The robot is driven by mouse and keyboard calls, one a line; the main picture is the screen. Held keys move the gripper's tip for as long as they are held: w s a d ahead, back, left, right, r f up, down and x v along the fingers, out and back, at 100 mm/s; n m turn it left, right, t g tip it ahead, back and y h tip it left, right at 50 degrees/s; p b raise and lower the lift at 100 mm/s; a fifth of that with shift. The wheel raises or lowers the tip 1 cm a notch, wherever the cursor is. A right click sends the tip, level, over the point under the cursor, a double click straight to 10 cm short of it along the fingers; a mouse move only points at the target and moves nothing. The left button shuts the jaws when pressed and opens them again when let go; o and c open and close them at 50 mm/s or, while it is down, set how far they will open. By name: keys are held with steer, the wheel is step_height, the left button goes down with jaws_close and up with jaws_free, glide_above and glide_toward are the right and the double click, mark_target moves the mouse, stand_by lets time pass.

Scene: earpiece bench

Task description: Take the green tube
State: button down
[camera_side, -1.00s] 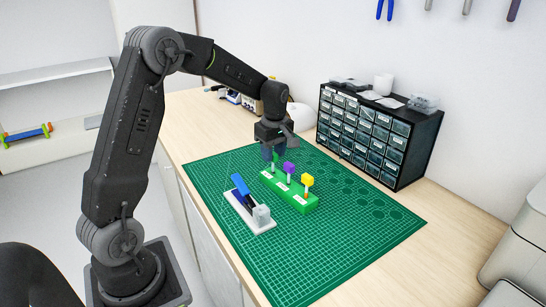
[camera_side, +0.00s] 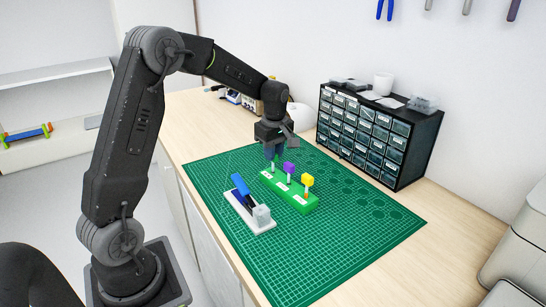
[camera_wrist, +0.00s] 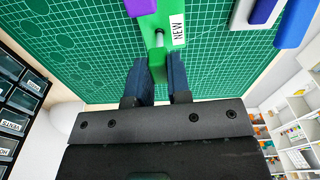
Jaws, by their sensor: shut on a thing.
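The green tube (camera_wrist: 157,65) shows its green top between my fingers in the wrist view, with a pale shaft running down to the green rack. My gripper (camera_wrist: 159,82) is shut on that green top. In the side view my gripper (camera_side: 275,153) is over the left end of the green rack (camera_side: 292,198), and its fingers hide most of the tube's top. The tube appears still upright at the rack; whether its lower end is seated I cannot tell.
Purple-topped (camera_side: 289,168) and yellow-topped (camera_side: 307,180) tubes stand in the same rack, close to my gripper. A blue piece (camera_side: 240,185) stands on a white base (camera_side: 234,208) with a grey block (camera_side: 261,215). A drawer cabinet (camera_side: 375,135) stands behind. The front mat is clear.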

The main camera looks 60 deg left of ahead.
steer(key=shift+r, duration=1.65)
steer(key=shift+r, duration=2.35)
